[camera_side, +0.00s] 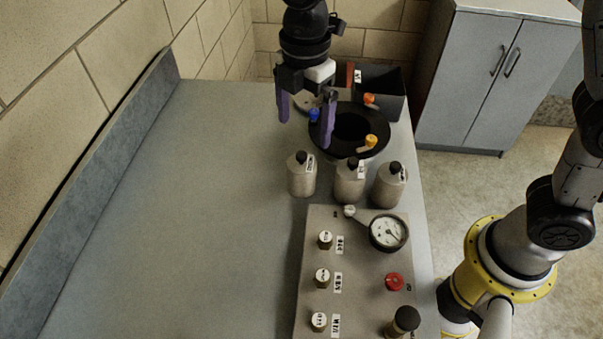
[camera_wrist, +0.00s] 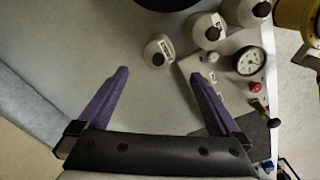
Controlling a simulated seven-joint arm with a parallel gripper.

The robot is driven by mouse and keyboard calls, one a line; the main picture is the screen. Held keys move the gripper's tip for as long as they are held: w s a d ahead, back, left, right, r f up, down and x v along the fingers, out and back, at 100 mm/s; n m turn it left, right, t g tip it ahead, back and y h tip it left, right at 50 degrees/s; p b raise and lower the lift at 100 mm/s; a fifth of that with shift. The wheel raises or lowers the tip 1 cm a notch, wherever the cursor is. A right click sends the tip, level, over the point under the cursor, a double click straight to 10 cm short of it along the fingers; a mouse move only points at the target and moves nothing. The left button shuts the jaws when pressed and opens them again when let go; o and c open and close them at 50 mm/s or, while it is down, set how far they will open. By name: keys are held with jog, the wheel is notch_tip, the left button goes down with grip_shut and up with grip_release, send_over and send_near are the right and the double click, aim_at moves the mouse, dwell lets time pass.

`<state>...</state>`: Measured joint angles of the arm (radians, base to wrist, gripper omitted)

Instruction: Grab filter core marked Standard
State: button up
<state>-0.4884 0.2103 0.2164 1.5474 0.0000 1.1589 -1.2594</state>
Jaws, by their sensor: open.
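Three small brass-coloured cylinders with white labelled tops stand in a column on the grey panel (camera_side: 365,270): the top one (camera_side: 325,239), the middle one (camera_side: 322,277) and the bottom one (camera_side: 319,321). Small tags lie beside them. I cannot read which is marked Standard, and cannot tell for sure that these are the filter cores. My gripper (camera_side: 305,134) is open and empty, with purple fingers pointing down, above the far part of the bench and well beyond the panel.
Three grey bottles with black caps (camera_side: 302,175) (camera_side: 349,182) (camera_side: 389,185) stand between gripper and panel. The panel carries a gauge (camera_side: 388,232) and red knob (camera_side: 395,282). A black ring (camera_side: 377,146) and dark bin (camera_side: 387,88) are behind. The bench's left side (camera_side: 190,220) is clear.

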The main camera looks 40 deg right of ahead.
aim_at(302, 157)
jog(key=shift+s+a+f, duration=0.15)
jog(key=shift+a+f, duration=0.15)
jog(key=shift+f, duration=0.15)
notch_tip(302, 157, down, 8)
jog(key=shift+r, duration=0.2)
jog(key=shift+w+d+f, duration=0.15)
jog(key=shift+f, duration=1.3)
jog(key=shift+w+d+f, duration=0.15)
jog(key=shift+f, duration=1.25)
jog(key=shift+c, duration=0.2)
jog(key=shift+r, duration=0.1)
grip_shut()
